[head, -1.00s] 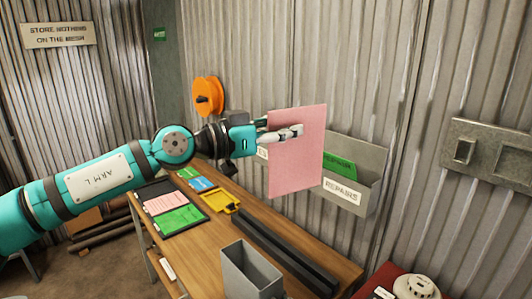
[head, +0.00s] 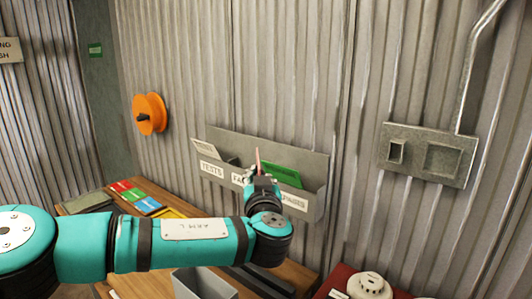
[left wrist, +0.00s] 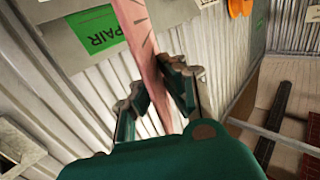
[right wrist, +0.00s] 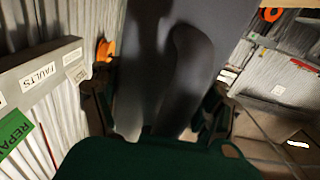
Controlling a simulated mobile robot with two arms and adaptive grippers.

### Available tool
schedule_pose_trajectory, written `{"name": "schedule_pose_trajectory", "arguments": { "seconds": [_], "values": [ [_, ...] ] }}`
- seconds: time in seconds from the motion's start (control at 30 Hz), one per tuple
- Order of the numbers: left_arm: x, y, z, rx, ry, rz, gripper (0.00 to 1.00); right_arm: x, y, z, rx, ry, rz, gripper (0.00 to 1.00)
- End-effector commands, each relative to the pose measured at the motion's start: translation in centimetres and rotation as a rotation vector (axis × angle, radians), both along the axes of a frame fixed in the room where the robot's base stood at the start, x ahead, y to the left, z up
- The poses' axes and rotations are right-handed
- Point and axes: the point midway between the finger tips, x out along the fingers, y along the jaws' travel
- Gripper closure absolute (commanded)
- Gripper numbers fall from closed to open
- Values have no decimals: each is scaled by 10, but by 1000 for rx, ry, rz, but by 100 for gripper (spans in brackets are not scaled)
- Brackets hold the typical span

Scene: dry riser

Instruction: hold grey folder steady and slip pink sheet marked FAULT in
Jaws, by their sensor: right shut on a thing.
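The pink sheet (head: 258,159) shows nearly edge-on in the head view, upright in front of the wall rack's middle pocket. My left gripper (head: 261,181) is shut on it; the left wrist view shows the sheet (left wrist: 146,50) between the fingers (left wrist: 155,92). Any FAULT marking is unreadable. My right gripper (right wrist: 160,112) is outside the head view. Its wrist view shows it shut on a grey panel (right wrist: 165,50), seemingly the grey folder. A grey open-topped holder (head: 207,287) stands at the bottom of the head view; I cannot tell if it is the same thing.
The wall rack (head: 310,165) has TESTS, FAULTS and REPAIRS labels, with a green card (head: 282,174) on the right. Coloured cards lie on the wooden bench (head: 290,272). An orange reel (head: 149,114) and metal switch plate (head: 430,154) are on the corrugated wall.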

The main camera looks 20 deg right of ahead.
Motion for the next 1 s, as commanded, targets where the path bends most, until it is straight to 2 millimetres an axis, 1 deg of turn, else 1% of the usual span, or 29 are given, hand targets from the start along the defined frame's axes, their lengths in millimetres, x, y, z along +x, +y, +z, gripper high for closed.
{"name": "schedule_pose_trajectory", "arguments": {
  "seconds": [0.07,0.1,0.17,0.2,0.3,0.4,0.5,0.67,0.77,1.0],
  "values": [
    [-4,17,-14,6,-6,145,100,0,0,0,0,1,0,67],
    [-6,31,-19,5,-7,227,100,0,0,0,0,1,0,67],
    [-11,52,-23,2,-7,348,100,0,0,0,0,1,0,67],
    [-15,66,-24,2,-7,426,100,0,0,0,0,1,0,67],
    [-28,99,-21,-1,-6,601,100,0,0,0,0,1,0,67],
    [-40,121,-15,-4,-4,722,100,0,0,-1,0,1,0,67],
    [-47,133,-12,-2,-1,792,100,0,0,-1,0,1,0,67],
    [-51,139,-17,-1,2,825,100,0,0,-1,0,1,0,67],
    [-51,139,-27,-1,3,825,100,0,0,0,-1,1,0,67],
    [-51,138,-59,-2,3,822,100,0,0,0,0,1,0,67]
  ]
}}
